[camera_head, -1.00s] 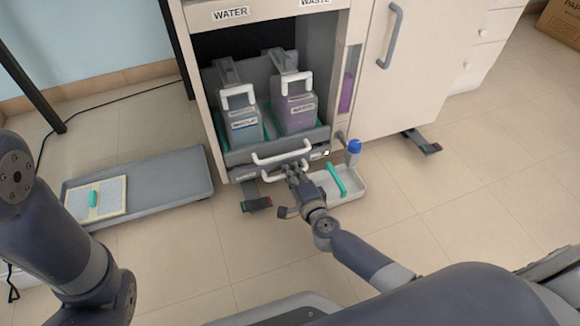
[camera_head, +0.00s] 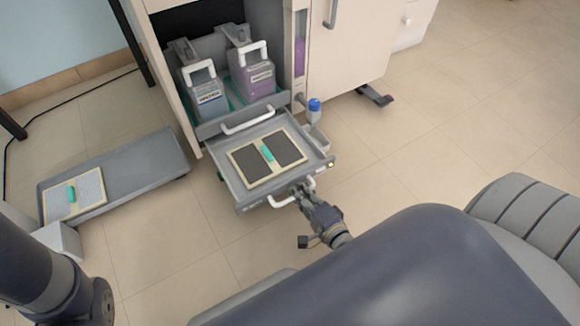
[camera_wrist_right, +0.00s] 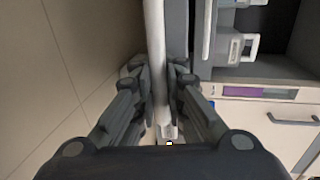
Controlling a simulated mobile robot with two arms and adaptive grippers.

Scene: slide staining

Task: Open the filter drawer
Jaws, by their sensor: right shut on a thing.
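The filter drawer (camera_head: 222,170) is pulled out at the bottom of the cabinet, below the tray with the two bottles. Inside it lies a light-framed filter (camera_head: 237,155) with two dark panels and a green grip (camera_head: 267,153). My right gripper (camera_head: 303,190) is at the right part of the drawer's white handle (camera_head: 282,201). In the right wrist view the gripper (camera_wrist_right: 163,85) is shut around the white handle bar (camera_wrist_right: 156,40). My left arm shows at the lower left, but its gripper is out of view.
A grey tray (camera_head: 140,165) on the floor at the left holds a pale filter (camera_head: 88,190) with a green grip. Two handled bottles (camera_head: 205,92) (camera_head: 252,75) stand above. The floor at right is clear.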

